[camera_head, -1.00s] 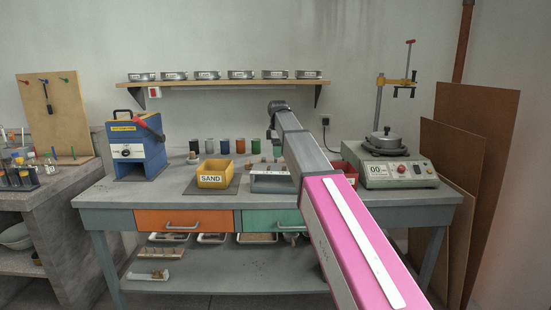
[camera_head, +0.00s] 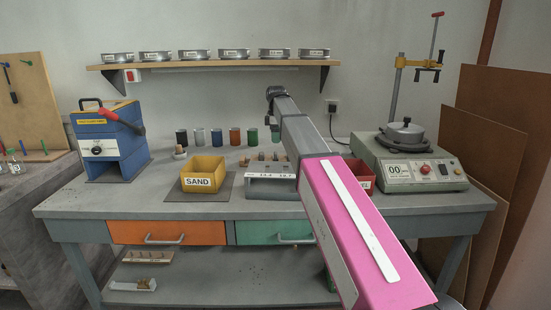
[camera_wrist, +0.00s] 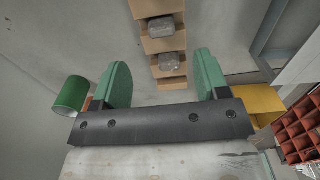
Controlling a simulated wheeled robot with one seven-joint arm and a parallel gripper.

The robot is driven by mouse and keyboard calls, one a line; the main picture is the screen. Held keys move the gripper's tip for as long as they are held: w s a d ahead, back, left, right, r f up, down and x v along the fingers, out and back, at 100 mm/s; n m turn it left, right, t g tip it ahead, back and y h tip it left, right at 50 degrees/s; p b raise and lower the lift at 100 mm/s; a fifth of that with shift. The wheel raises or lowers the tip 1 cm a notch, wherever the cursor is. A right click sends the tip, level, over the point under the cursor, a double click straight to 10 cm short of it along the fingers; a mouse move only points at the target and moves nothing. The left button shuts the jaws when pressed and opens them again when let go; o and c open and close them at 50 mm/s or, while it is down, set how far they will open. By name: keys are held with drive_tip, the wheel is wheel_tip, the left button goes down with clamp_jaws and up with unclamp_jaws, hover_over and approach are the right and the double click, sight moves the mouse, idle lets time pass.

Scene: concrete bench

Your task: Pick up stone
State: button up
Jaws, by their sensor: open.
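In the wrist view, my gripper (camera_wrist: 161,72) is open, with its two green fingers apart and nothing between them. A grey rough stone (camera_wrist: 161,27) sits on a tan stepped holder (camera_wrist: 142,9). A second grey stone (camera_wrist: 168,62) sits on a lower step and appears in the gap between the fingers, apart from both. In the head view, my arm reaches out over the bench and hides its own gripper. Small pieces (camera_head: 262,156) show behind a grey box with a number display (camera_head: 268,188); I cannot tell which are stones.
A yellow SAND bin (camera_head: 202,178) stands left of the display box. A blue machine (camera_head: 108,140) stands at the left, a round-topped device (camera_head: 410,172) at the right. Several coloured cups (camera_head: 235,137) line the back. A shelf (camera_head: 215,65) hangs above. Bare bench top (camera_head: 120,203) lies in front.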

sight(276, 153)
wheel_tip(276, 153, down, 8)
drive_tip(key=shift+s+a+r, duration=0.1)
drive_tip(key=shift+a, duration=0.05)
drive_tip(key=c, duration=1)
